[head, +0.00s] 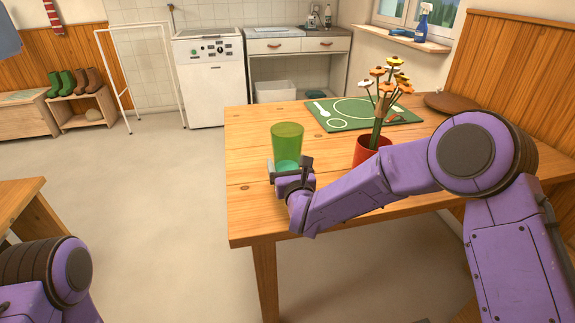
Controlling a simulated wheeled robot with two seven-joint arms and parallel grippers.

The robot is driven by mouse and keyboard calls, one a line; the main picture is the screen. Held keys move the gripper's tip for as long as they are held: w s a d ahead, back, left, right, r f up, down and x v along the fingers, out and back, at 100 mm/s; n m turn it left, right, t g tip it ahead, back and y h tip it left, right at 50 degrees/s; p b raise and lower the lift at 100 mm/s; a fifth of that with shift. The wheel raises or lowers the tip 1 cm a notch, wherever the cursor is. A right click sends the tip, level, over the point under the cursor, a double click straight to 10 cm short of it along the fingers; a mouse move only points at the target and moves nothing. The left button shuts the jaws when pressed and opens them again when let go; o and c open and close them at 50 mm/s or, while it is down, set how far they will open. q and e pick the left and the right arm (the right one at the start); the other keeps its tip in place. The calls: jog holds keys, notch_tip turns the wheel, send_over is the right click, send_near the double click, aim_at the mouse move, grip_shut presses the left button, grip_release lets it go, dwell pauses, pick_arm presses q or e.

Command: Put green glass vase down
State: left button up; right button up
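The green glass vase (287,138) is upright over the left part of the wooden table (262,210). It is see-through and wider at the top. My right gripper (290,170) has its fingers on either side of the vase's lower part and is shut on it. The gripper hides the vase's base, so I cannot tell whether it touches the tabletop. Part of my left arm shows at the bottom left, but its gripper is out of view.
A red pot (368,150) with artificial flowers (384,90) stands right of the vase, close behind my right forearm. A green placemat (400,117) lies at the back, with a brown round cushion (450,103) further right. The tabletop left and front of the vase is clear.

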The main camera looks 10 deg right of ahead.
jog(key=shift+f, duration=0.1)
jog(key=o, duration=1.3)
jog(key=shift+r+p, duration=0.3)
jog(key=shift+p, duration=0.05)
jog(key=s+b, duration=0.2)
jog(key=s, duration=0.9)
jog(key=shift+s+f, duration=0.1)
jog(key=shift+f, duration=0.1)
jog(key=shift+s, duration=0.45)
